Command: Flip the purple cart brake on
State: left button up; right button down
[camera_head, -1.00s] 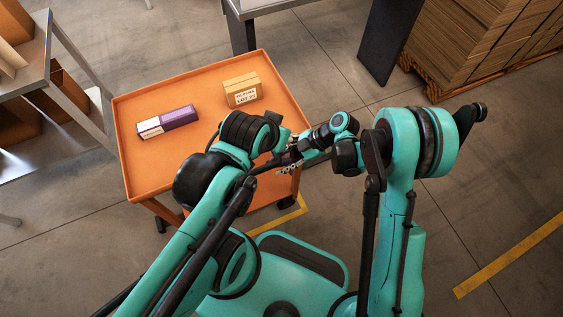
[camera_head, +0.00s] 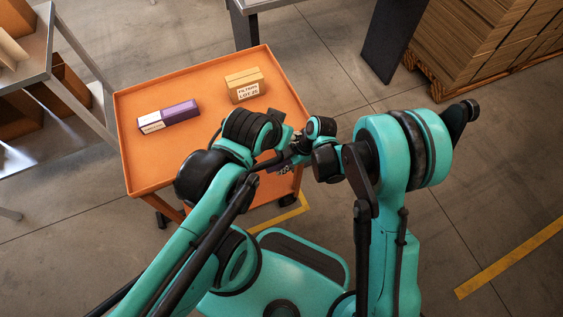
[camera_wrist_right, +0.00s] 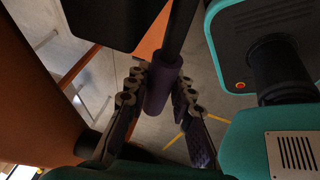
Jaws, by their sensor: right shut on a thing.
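The orange cart (camera_head: 150,180) stands ahead of me in the head view. A purple cylindrical handle (camera_wrist_right: 162,84) on a dark bar shows in the right wrist view, with my right gripper's two fingers on either side of it. My right gripper (camera_head: 290,160) is at the cart's near right side in the head view, partly covered by the arms, and is shut on the purple handle. The brake's mount is hidden. My left arm reaches in beside it, but its gripper's fingers are hidden behind the arm links.
On the cart top lie a purple and white box (camera_head: 168,117) and a cardboard box (camera_head: 243,86). A metal shelf (camera_head: 75,45) stands at left and a pallet of stacked cardboard (camera_head: 490,45) at back right.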

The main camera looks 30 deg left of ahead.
jog(key=c, duration=1.6)
grip_release()
jog(key=shift+r, duration=0.1)
jog(key=v, duration=1.1)
jog(key=shift+w+d+r, duration=0.1)
jog(key=shift+d+r, duration=0.1)
jog(key=shift+r, duration=0.15)
